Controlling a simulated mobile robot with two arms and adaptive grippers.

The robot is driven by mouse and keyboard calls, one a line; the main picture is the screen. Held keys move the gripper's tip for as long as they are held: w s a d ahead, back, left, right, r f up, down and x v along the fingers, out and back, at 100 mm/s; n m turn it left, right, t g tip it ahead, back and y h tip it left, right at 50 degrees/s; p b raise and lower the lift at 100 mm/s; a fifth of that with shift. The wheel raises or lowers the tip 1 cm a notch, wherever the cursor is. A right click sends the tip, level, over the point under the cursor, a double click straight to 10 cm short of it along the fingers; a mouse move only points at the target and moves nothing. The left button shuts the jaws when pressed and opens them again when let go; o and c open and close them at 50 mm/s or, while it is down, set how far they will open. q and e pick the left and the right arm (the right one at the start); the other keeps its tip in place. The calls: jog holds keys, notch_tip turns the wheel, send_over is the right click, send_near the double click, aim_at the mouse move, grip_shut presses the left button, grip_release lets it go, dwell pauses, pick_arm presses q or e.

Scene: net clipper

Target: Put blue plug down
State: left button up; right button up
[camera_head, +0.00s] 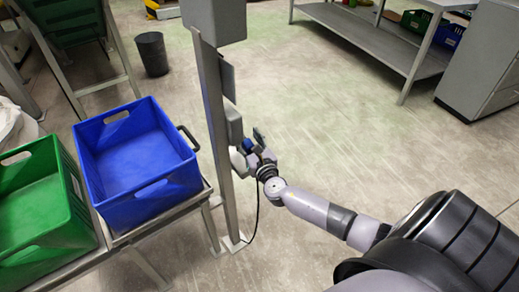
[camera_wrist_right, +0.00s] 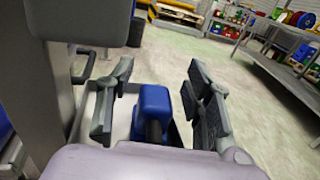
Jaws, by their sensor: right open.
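The blue plug (camera_head: 248,145) is beside the grey metal post, at a pale housing (camera_head: 238,163) fixed to it. In the wrist view the blue plug (camera_wrist_right: 154,108) stands between the fingers of my right gripper (camera_wrist_right: 157,105), with gaps on both sides. In the head view my right gripper (camera_head: 255,146) is at the plug, fingers open around it. A dark cable (camera_head: 257,205) hangs from the gripper area to the post's foot. Whether the plug sits in a socket or holder is unclear. My left gripper is not in view.
The grey post (camera_head: 211,125) carries a box on top and stands close to the gripper. A blue crate (camera_head: 153,196) and a green crate (camera_head: 65,240) sit on a rack at left. Open floor lies to the right, before a metal bench (camera_head: 365,40).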

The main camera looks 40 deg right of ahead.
aim_at(251, 145)
jog(key=v, duration=0.3)
jog(key=shift+r, duration=0.15)
jog(key=v, duration=0.9)
jog(key=s+f+m+g+h, duration=0.1)
jog(key=s+f+m+g, duration=0.35)
jog(key=f+m, duration=0.35)
jog(key=s+f+m+g, duration=0.4)
jog(key=s+f+m, duration=0.1)
jog(key=f+m, duration=0.35)
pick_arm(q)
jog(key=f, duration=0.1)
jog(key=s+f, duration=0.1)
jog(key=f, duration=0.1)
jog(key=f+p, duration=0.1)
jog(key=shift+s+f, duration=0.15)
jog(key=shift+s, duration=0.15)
pick_arm(e)
jog(key=s+a+f+m+g+y, duration=0.5)
jog(key=s+a+f+m+g, duration=0.1)
jog(key=s+a+f+m, duration=0.5)
jog(key=s+a+m, duration=0.2)
jog(key=a+m, duration=0.1)
jog(key=m, duration=0.1)
jog(key=shift+s+a+f+y, duration=0.2)
jog(key=shift+s+y, duration=0.1)
jog(key=shift+s, duration=0.05)
jog(key=shift+g, duration=0.25)
